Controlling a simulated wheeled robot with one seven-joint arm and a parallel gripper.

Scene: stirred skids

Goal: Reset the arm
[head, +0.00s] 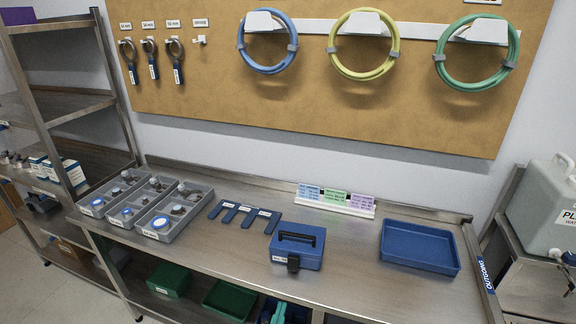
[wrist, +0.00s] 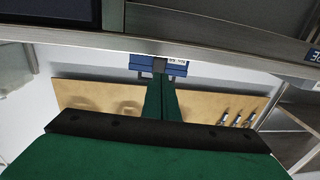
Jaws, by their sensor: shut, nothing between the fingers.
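My gripper (wrist: 161,82) shows in the wrist view as two green fingers pressed together, with nothing between them. It is not visible in the head view. In the wrist view the picture is upside down, and the fingertips point toward the blue case (wrist: 175,66) with a handle. The fingertips overlap the case in the picture; I cannot tell how far apart they are. In the head view the blue case (head: 297,253) stands closed on the steel workbench (head: 225,247), with no arm over it.
A blue tray (head: 420,248) lies empty at the bench's right. Grey bins (head: 165,237) hold small parts at the left, beside blue flat pieces (head: 243,213). A card holder (head: 335,203) stands at the back. Coiled hoses (head: 268,69) hang on the board (head: 300,110). The bench front is largely clear.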

